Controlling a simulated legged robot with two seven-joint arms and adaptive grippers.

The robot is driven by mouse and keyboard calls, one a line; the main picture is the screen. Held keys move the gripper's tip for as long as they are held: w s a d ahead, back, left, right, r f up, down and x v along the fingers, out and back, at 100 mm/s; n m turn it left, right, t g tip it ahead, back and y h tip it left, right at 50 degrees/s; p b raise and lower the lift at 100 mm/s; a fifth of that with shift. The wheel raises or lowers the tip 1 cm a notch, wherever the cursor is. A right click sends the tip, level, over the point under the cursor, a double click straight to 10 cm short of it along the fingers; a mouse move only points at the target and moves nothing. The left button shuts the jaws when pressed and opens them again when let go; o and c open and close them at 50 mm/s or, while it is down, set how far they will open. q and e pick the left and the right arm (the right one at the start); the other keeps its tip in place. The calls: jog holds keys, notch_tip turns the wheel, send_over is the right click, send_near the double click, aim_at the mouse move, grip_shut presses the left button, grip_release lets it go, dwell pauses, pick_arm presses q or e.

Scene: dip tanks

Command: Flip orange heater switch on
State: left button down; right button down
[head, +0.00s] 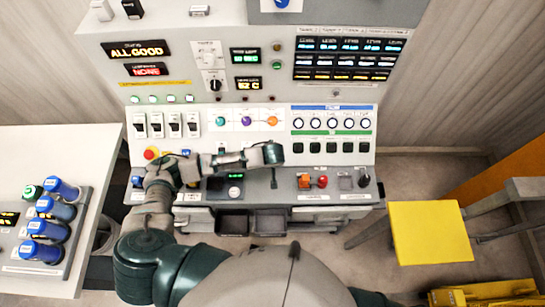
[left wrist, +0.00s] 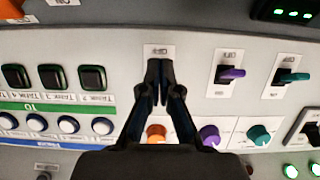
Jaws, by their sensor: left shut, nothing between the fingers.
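My left gripper (head: 273,183) hangs fingers down in front of the control panel, below the orange knob (head: 272,121). In the left wrist view, which sees the panel upside down, the gripper (left wrist: 157,65) has its fingertips together and empty. They overlap the spot beside the off label (left wrist: 158,50), in line with the orange knob (left wrist: 156,132). The orange heater switch is hidden behind the fingers; its position and any contact cannot be told. The purple switch (left wrist: 230,75) and teal switch (left wrist: 292,77) show beside it. My right gripper is not in view.
A purple knob (left wrist: 209,135) and teal knob (left wrist: 258,135) sit beside the orange one. Several black buttons (left wrist: 92,77) line the panel. A red-knobbed lever (head: 322,182) is on the ledge to the right. A yellow stool (head: 428,232) and a bottle rack (head: 70,245) flank the console.

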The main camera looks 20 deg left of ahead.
pick_arm(q)
jog(key=shift+f, duration=0.45)
jog(key=shift+d+f, duration=0.1)
jog(key=shift+f, duration=0.5)
jog(key=shift+f, duration=0.2)
jog(key=shift+w+a+r, duration=0.1)
jog(key=shift+w+a, duration=0.1)
jog(key=shift+w, duration=0.2)
